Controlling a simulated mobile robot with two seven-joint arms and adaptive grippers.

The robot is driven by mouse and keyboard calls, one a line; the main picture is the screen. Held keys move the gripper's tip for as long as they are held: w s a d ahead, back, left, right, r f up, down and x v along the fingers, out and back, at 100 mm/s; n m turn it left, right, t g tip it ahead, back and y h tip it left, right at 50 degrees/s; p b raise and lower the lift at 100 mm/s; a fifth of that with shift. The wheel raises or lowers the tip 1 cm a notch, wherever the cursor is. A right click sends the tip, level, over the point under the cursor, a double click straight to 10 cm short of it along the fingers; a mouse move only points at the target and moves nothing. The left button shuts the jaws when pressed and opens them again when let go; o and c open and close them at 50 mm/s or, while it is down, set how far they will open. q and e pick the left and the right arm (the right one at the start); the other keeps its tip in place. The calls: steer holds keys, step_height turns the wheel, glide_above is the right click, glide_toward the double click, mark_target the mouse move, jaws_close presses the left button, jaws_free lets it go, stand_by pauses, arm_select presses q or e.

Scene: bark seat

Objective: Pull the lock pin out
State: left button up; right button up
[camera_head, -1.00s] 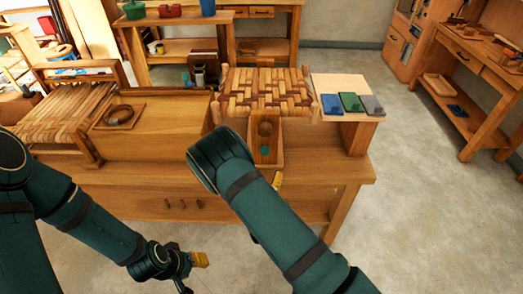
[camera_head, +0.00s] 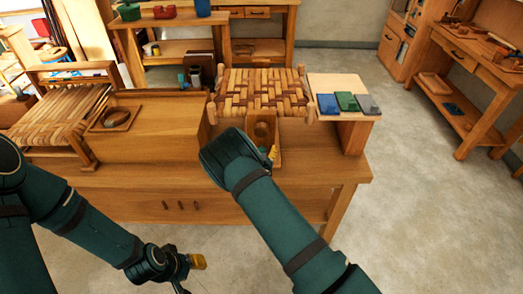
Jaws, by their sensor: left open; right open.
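A woven bark seat (camera_head: 258,90) stands on the wooden bench (camera_head: 130,180). A narrow wooden holder (camera_head: 277,133) with a round brown part (camera_head: 262,130) stands under its front edge. I cannot make out the lock pin for sure; a small teal piece (camera_head: 262,149) shows low in the holder. My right gripper (camera_head: 273,153) shows only as a yellow fingertip at the holder's front, mostly hidden behind my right arm; it is open. Whether it touches anything is unclear. My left gripper (camera_head: 198,262) is open and empty, low in front of the bench.
A wooden ring (camera_head: 117,118) sits in a tray at left, beside a woven chair (camera_head: 60,120). Dark containers (camera_head: 199,72) stand behind. The floor at right is clear.

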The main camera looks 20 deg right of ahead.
jaws_close()
steer(key=shift+v, duration=1.4)
jaws_free()
steer(key=shift+s, duration=0.15)
steer(key=v, duration=1.2)
